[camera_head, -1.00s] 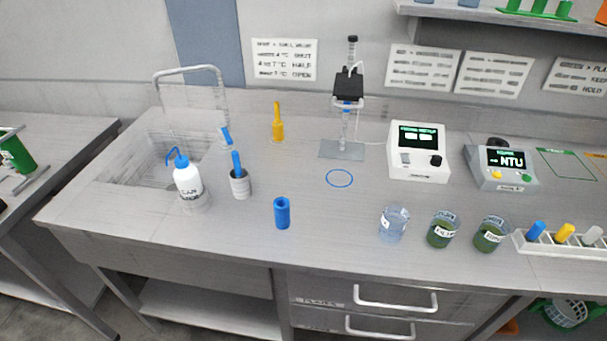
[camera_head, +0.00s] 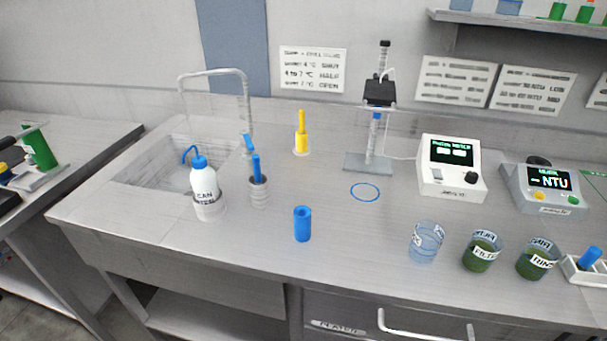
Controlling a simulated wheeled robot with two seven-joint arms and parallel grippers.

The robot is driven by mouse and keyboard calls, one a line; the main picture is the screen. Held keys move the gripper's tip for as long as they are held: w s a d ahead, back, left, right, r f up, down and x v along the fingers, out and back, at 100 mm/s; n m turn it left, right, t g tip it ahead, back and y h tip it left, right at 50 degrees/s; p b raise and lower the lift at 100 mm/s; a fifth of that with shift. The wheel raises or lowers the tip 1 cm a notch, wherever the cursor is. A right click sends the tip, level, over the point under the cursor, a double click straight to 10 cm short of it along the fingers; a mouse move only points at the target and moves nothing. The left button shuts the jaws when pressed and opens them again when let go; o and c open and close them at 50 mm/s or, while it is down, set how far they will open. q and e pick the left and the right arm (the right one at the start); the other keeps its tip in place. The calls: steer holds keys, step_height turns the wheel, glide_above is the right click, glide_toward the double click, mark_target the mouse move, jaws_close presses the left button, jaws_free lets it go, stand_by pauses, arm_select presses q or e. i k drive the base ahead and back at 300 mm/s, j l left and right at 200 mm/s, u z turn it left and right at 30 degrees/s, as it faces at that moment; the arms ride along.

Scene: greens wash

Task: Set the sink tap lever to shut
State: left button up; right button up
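The sink tap (camera_head: 212,73) is a grey arched spout at the back of the sink (camera_head: 160,165), on the left of the bench. A small blue lever (camera_head: 248,144) shows near the foot of the tap's right-hand leg and looks slightly tilted. I cannot tell its exact setting. Neither of my grippers shows in the head view.
A white wash bottle (camera_head: 206,188) and a grey ribbed holder (camera_head: 258,192) with a blue-handled tool stand in front of the lever. A blue cylinder (camera_head: 302,224), a yellow tool (camera_head: 301,140), beakers (camera_head: 426,243) and meters (camera_head: 451,168) stand rightward.

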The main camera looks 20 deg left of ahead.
mark_target(245, 134)
steer(key=i+j+z, duration=0.1)
steer(key=j+z, duration=0.3)
steer(key=j, duration=0.7)
steer(key=j+z, duration=0.4)
steer(key=j, duration=0.75)
